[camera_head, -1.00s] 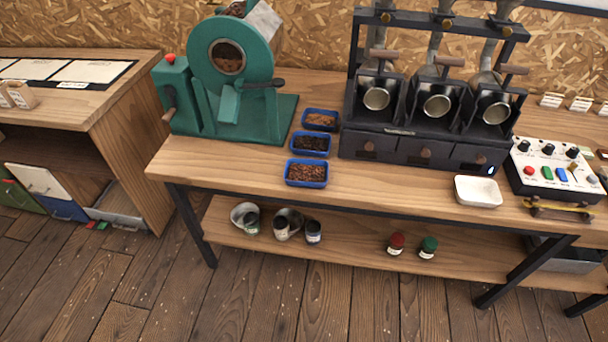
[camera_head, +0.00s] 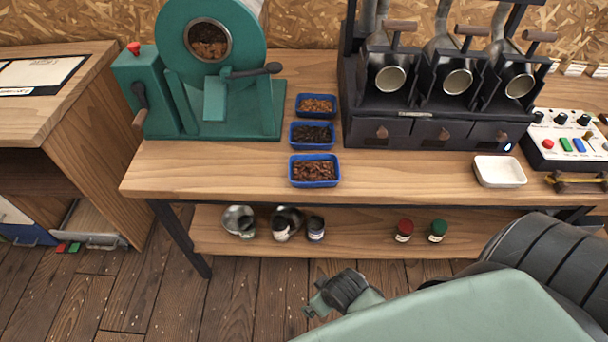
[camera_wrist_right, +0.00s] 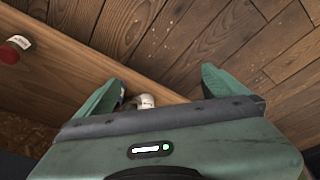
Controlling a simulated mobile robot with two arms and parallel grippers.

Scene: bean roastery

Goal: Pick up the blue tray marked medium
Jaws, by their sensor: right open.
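Three blue trays of beans stand in a row on the bench in the head view. The front tray (camera_head: 315,184) holds reddish-brown beans, the middle tray (camera_head: 312,146) very dark ones, the back tray (camera_head: 317,114) lighter brown ones. I cannot read a "medium" marking on any of them. My right gripper (camera_head: 318,301) is in front of the bench, nearer to me than the trays and apart from them. In the right wrist view its two fingers (camera_wrist_right: 165,85) are spread and hold nothing. My left gripper is out of view.
A green roaster (camera_head: 225,105) stands left of the trays and a black three-scoop machine (camera_head: 415,135) to their right. A white dish (camera_head: 500,181) sits farther right. The lower shelf (camera_head: 355,242) carries metal cups and jars. Bare bench top lies right of the front tray.

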